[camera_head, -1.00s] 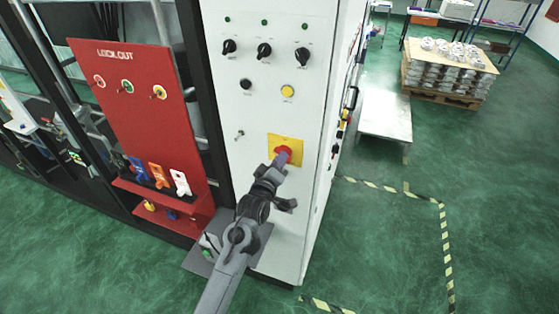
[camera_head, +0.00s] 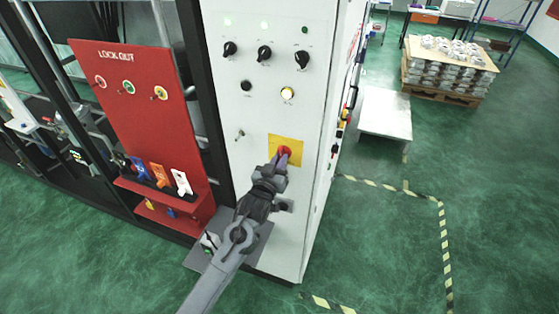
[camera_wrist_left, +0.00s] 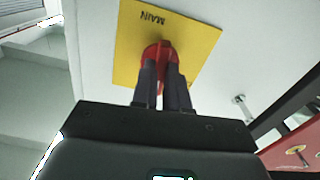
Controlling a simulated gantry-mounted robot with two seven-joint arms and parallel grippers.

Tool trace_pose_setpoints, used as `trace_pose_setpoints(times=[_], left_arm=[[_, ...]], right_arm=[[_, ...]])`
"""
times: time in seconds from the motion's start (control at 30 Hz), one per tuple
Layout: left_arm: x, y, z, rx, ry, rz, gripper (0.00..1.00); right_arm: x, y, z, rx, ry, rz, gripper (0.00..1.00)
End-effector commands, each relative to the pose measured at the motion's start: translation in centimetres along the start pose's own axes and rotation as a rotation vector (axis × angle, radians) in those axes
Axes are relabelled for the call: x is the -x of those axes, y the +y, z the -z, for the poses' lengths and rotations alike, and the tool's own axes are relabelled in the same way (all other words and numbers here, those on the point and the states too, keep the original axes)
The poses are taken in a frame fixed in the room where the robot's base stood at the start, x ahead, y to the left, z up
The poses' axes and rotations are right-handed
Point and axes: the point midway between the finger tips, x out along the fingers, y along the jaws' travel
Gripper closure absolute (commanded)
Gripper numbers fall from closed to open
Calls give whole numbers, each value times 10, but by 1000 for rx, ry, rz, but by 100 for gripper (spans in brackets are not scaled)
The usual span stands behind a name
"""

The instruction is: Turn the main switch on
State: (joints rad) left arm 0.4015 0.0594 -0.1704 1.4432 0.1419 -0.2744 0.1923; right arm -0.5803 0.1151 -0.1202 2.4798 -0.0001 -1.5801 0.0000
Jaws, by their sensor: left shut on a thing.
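The main switch is a red rotary handle (camera_head: 285,151) on a yellow plate (camera_head: 297,146) low on the white cabinet front. In the left wrist view the red handle (camera_wrist_left: 158,50) sits on the yellow plate (camera_wrist_left: 196,45), which reads "MAIN" upside down. My left gripper (camera_head: 281,160) is at the switch. Its two fingers (camera_wrist_left: 161,77) are shut on the red handle, one on each side, and cover part of it. My right gripper is in neither view.
The white cabinet (camera_head: 262,200) carries black knobs, a lit button (camera_head: 288,94) and indicator lamps (camera_head: 264,22) above the switch. A red lockout board (camera_head: 135,110) with padlocks stands left.

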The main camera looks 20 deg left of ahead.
Motion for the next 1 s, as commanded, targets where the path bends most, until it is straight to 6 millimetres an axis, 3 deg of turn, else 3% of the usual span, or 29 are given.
trace_pose_setpoints(times=[0.3,0.8,0.83,0.97,1.0], left_arm=[[0,0,0,-110,-1,0,100],[0,0,-1,-126,-1,0,100],[0,0,-1,-126,-1,0,82],[0,0,0,-126,-1,0,62],[0,0,0,-125,-1,0,61]], right_arm=[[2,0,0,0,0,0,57],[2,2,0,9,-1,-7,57],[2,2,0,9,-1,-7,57],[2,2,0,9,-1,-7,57],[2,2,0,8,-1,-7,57]])
